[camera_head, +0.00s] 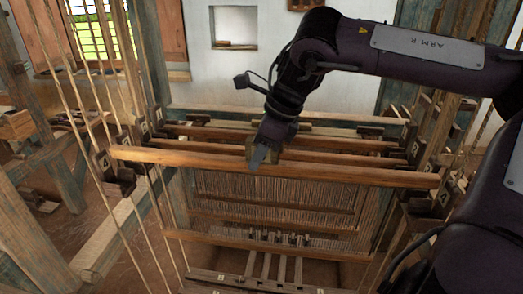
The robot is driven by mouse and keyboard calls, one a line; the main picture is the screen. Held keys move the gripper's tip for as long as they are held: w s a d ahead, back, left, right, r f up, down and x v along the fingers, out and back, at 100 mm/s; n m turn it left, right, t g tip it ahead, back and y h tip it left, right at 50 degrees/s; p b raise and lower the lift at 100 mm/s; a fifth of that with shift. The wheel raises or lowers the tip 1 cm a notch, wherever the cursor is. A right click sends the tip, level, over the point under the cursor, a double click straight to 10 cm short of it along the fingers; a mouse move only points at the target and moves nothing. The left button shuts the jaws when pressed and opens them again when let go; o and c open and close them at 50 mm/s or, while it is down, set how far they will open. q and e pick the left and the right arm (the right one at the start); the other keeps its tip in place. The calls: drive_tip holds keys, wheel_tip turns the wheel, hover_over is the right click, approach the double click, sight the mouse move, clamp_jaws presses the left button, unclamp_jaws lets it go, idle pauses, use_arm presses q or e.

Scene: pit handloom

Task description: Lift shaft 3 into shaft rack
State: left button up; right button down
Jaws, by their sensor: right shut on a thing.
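A long wooden shaft bar (350,173) runs across the middle of the head view, in front of other similar bars. My right gripper (262,154) comes down from above and is shut on this bar left of its middle. The bar is close to level, its left end slightly higher in the picture. Which shaft number it bears cannot be read. Notched rack blocks with small number tags stand at the left (125,145) and right (423,165). The bar's ends lie by these blocks; whether they touch cannot be told. My left gripper is out of view.
More shaft bars (330,143) lie behind, close together. Heddles and warp threads (270,195) hang below. Slanting cords (95,75) and timber posts (65,180) crowd the left side; another post (440,110) stands right. The white wall is behind.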

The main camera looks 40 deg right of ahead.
drive_tip(key=s+a+b, duration=0.3)
drive_tip(key=s+a, duration=0.4)
drive_tip(key=a, duration=0.2)
drive_tip(key=shift+s+a+b, duration=0.15)
drive_tip(key=shift+s+b, duration=0.1)
drive_tip(key=shift+b, duration=0.05)
